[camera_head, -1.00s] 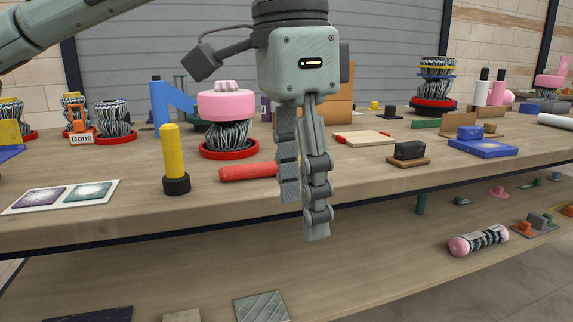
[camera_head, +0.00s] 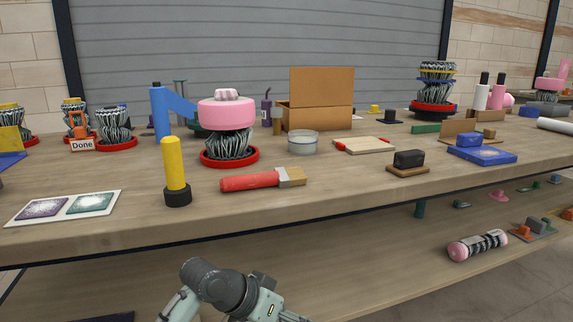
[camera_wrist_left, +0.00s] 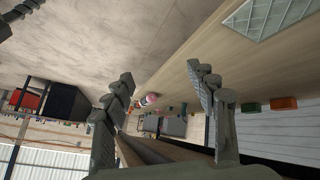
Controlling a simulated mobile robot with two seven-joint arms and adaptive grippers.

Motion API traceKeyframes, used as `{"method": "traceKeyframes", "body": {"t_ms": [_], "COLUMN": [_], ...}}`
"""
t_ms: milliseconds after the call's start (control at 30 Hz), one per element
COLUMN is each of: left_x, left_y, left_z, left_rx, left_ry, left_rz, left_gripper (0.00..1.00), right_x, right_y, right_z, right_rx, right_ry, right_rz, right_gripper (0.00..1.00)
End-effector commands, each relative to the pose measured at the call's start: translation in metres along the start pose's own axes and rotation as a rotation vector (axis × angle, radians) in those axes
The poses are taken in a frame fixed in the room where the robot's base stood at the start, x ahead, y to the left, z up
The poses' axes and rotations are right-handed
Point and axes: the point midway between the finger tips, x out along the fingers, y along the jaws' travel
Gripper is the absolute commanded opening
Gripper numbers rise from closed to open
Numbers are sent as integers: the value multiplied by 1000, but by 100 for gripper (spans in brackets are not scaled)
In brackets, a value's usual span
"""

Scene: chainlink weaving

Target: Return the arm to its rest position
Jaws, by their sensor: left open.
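My left gripper (camera_head: 284,312) is low at the bottom of the head view, in front of the table, with its fingers partly cut off by the frame edge. In the left wrist view its two fingers (camera_wrist_left: 165,88) stand apart with nothing between them. The wrist and forearm are folded down below the tabletop edge. My right gripper is in neither view.
The wooden table (camera_head: 340,205) holds a red-handled brush (camera_head: 252,181), a yellow cylinder (camera_head: 174,163), a pink-topped woven piece (camera_head: 227,112) and a glass dish (camera_head: 303,143). The lower shelf (camera_head: 360,265) carries a pink-ended roll (camera_head: 478,245).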

Motion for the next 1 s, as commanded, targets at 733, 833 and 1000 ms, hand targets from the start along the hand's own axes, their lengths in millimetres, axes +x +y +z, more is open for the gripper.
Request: {"method": "traceKeyframes", "body": {"t_ms": [733, 833, 1000], "left_x": [-53, -55, -54], "left_y": [-136, -137, -137], "left_z": [403, 407, 407], "left_rx": [-356, -355, -355], "left_ry": [-357, -363, -363], "left_rz": [-650, -657, -656], "left_gripper": [58, 58, 58], "right_x": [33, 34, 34], "right_y": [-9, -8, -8], "right_z": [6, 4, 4], "right_rx": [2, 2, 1], "right_ry": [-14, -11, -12], "right_rz": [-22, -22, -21], "right_gripper": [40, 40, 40]}}
